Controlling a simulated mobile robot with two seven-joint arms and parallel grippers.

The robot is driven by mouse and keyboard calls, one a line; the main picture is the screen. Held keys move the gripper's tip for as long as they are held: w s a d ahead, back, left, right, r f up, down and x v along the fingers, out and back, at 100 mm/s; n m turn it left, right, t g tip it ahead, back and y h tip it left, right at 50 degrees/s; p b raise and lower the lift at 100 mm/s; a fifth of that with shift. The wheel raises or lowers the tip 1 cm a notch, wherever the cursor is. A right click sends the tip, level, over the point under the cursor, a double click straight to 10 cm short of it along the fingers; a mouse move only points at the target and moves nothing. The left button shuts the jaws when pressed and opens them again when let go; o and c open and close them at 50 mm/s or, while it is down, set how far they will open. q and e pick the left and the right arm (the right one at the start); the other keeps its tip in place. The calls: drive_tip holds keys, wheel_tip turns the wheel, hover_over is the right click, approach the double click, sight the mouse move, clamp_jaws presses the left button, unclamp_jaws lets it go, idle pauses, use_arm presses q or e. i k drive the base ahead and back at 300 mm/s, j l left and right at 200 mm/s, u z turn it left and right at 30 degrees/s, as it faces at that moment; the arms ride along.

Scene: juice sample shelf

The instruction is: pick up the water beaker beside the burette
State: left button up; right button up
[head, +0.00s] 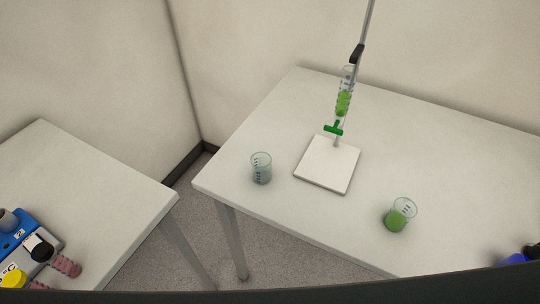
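The burette (344,99) is clamped upright on a stand with a white square base (327,165), and it holds green liquid above a green stopcock (333,128). A clear beaker with markings (261,168) stands upright on the table to the left of the base, near the table's left edge. Its contents look clear or empty; I cannot tell which. A second beaker with green liquid (397,216) stands to the right of the base, nearer the front. Neither of my grippers shows in the head view.
The white table (300,226) has free room between the two beakers. A second white table (92,190) at the left carries a blue device (21,240) and pink ribbed items (66,266). A gap of floor separates the tables. A blue object (515,259) shows at the right edge.

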sight(261, 161)
drive_tip(key=k+j+z, duration=0.1)
drive_tip(key=z, duration=0.4)
drive_tip(key=k+z, duration=0.45)
drive_tip(key=k+l+z, duration=0.1)
drive_tip(key=z, duration=0.4)
